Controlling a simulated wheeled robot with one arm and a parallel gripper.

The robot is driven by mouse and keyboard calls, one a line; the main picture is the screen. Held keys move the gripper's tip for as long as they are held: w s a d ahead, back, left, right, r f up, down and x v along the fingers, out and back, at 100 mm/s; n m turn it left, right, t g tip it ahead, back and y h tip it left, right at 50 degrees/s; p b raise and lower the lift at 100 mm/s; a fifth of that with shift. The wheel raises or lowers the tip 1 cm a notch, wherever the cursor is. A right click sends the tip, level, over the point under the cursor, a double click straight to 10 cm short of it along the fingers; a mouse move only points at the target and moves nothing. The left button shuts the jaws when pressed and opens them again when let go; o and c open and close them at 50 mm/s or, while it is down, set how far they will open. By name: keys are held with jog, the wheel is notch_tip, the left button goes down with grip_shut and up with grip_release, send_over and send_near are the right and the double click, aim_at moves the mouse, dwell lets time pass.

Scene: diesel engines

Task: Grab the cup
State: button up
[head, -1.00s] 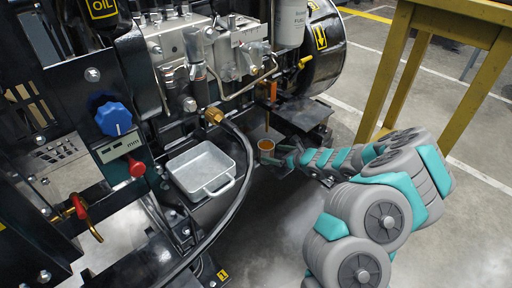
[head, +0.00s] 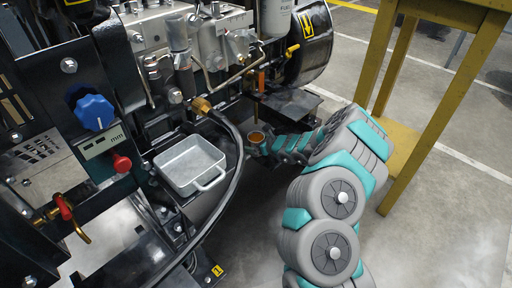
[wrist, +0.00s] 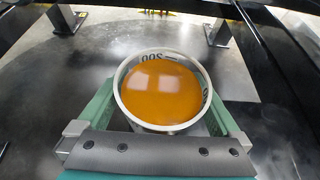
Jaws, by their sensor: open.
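The cup (wrist: 162,92) is a round, pale-rimmed cup with dark markings inside, filled with orange-brown liquid. It stands upright between the two green fingers of my gripper (wrist: 160,105) in the wrist view. The fingers lie along its left and right sides; I cannot tell whether they touch it. In the head view the cup (head: 256,138) is small, at the end of my arm, beside the engine. My gripper (head: 262,147) is partly hidden there by the arm and the cup.
A grey metal tray (head: 190,167) with a handle sits left of the cup. A black hose (head: 238,165) curves between them. The engine (head: 190,60) stands behind. A yellow table frame (head: 440,90) is at the right. Open floor (head: 440,230) lies at the lower right.

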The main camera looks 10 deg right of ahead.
aim_at(251, 135)
jog(key=shift+c, duration=0.2)
grip_shut()
dwell(0.6)
jog(key=shift+r, duration=0.25)
jog(key=shift+r+p, duration=0.4)
jog(key=shift+r, duration=1.2)
jog(key=s+d+r+p, duration=0.1)
jog(key=s+d+p, duration=0.1)
jog(key=s+d, duration=0.9)
jog(key=shift+d+r, duration=0.2)
jog(key=shift+d, duration=0.1)
